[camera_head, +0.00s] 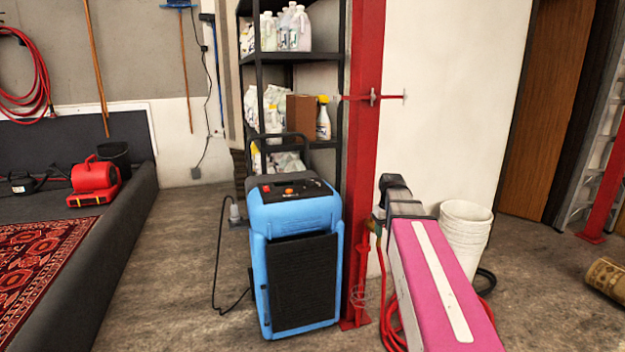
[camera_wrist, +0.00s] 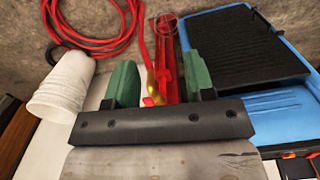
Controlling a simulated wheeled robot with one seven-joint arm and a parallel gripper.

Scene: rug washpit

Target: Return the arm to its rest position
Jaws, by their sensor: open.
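My arm, with a pink cover and a white stripe (camera_head: 440,280), reaches forward from the lower right of the head view. Its dark wrist end is beside the red post (camera_head: 364,120), in front of the white wall. In the wrist view my gripper (camera_wrist: 159,83) shows two green fingers spread apart on a dark bar. No object is clamped between them. The red post's foot and a small brass-coloured fitting (camera_wrist: 152,84) show behind the gap; I cannot tell how far the fingers are from the fitting.
A blue machine (camera_head: 296,215) stands left of the post, before a black shelf (camera_head: 300,57) with bottles. Stacked white buckets (camera_head: 466,232) and a red hose (camera_head: 392,312) are near my arm. A dark raised edge (camera_head: 118,240) borders a red rug (camera_head: 40,262). Concrete floor lies open between.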

